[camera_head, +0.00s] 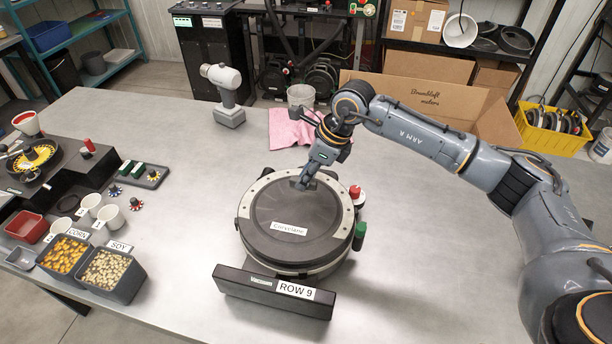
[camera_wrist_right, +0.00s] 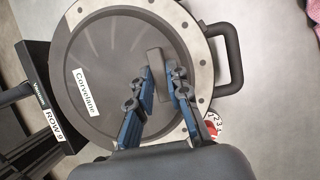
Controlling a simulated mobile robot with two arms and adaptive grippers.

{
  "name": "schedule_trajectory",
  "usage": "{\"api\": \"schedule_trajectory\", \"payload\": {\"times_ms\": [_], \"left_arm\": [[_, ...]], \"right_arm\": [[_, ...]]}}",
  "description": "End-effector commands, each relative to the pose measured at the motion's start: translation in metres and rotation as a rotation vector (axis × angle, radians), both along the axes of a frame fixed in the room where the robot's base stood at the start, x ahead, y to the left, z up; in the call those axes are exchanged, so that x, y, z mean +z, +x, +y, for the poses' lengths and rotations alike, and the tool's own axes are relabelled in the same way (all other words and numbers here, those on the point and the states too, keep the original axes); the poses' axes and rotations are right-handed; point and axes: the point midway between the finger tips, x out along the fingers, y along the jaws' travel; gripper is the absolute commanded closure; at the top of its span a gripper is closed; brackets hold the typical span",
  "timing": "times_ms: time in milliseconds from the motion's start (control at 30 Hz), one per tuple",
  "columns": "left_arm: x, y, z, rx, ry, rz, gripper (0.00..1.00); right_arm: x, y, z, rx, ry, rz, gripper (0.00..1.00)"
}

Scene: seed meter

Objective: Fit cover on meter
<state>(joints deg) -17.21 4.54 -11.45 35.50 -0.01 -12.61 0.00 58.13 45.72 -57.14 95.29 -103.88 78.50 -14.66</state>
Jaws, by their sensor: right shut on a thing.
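The cover is a dark round disc (camera_head: 275,222) labelled "Corvelane", which also shows in the right wrist view (camera_wrist_right: 105,55). It lies over the round meter (camera_head: 347,225), whose pale rim with small holes shows around part of it. More of that rim (camera_wrist_right: 200,55) shows on the right side in the right wrist view. Whether the cover is seated or slightly raised I cannot tell. My right gripper (camera_head: 303,184) is at the far part of the cover, its fingers (camera_wrist_right: 160,72) shut on the cover's raised grey bar (camera_wrist_right: 156,60). My left gripper is out of view.
A dark "ROW 9" bar (camera_head: 250,284) stands before the meter. A red-white knob (camera_head: 357,194) and green cylinder (camera_head: 360,236) are at its right. Seed bins (camera_head: 110,275) and cups stand left. The table's right front is clear.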

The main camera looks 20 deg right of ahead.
Motion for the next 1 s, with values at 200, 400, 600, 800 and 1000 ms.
{"api": "schedule_trajectory", "payload": {"times_ms": [200, 400, 600, 800, 1000], "left_arm": [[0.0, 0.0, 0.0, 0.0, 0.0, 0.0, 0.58], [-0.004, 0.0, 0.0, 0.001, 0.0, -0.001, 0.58], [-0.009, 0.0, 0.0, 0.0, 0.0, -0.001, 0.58], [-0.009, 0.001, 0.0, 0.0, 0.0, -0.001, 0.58], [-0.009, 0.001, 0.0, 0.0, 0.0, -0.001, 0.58]], "right_arm": [[0.001, 0.0, 0.0, 0.0, 0.001, -0.002, 1.0], [-0.002, 0.001, 0.0, 0.0, 0.001, -0.002, 1.0], [-0.005, 0.001, -0.001, 0.0, 0.001, -0.002, 1.0], [-0.005, 0.001, -0.001, 0.0, 0.001, -0.002, 1.0], [-0.005, 0.001, -0.001, 0.0, 0.001, -0.002, 1.0]]}}
